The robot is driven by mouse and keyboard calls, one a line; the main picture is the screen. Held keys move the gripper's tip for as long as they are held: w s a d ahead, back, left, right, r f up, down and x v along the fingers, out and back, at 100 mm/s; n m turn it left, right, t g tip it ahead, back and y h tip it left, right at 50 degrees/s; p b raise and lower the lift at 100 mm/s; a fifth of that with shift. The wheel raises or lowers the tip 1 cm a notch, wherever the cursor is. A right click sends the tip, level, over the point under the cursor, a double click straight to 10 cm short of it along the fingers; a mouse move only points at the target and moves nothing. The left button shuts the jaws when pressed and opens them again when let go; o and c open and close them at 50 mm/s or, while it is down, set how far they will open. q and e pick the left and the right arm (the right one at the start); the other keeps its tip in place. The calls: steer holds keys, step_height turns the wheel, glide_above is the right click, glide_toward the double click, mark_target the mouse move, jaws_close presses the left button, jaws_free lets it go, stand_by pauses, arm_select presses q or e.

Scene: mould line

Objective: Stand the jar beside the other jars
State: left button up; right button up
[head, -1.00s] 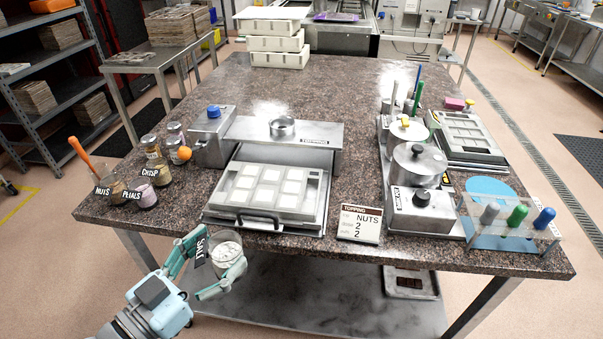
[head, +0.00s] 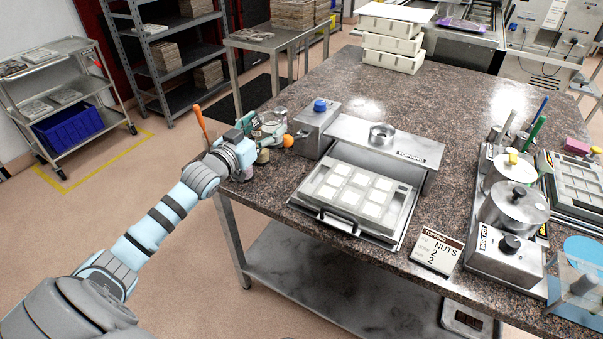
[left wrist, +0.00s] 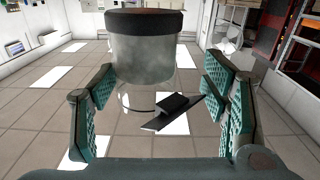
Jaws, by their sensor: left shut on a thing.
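My left gripper (head: 262,131) is shut on the salt jar (head: 272,127), over the table's left edge in the head view. In the left wrist view the glass jar (left wrist: 146,62) stands between the fingers, with a dark band at its upper end and a black tag (left wrist: 174,112) in front. Other jars are at the left edge of the table, largely hidden behind my gripper and wrist; part of one jar (head: 263,156) shows just below the gripper. I cannot tell whether the held jar touches the table. My right gripper is not in view.
An orange ball (head: 288,141) and a grey box with a blue knob (head: 319,106) are close to the right of the gripper. An orange handle (head: 201,122) rises behind my wrist. A topping machine with a tray (head: 356,192) stands further right. The table's front-left strip is bare.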

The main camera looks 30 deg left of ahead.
arm_select(q)
step_height(320, 180, down, 13)
steer(key=b, duration=0.8)
steer(key=shift+w+f, duration=0.1)
steer(key=shift+f, duration=0.1)
step_height(320, 180, down, 4)
steer(key=b, duration=0.3)
steer(key=shift+b, duration=0.3)
steer(key=shift+r, duration=0.3)
steer(key=o, duration=0.9)
steer(key=shift+f, duration=0.1)
steer(key=shift+o, duration=0.2)
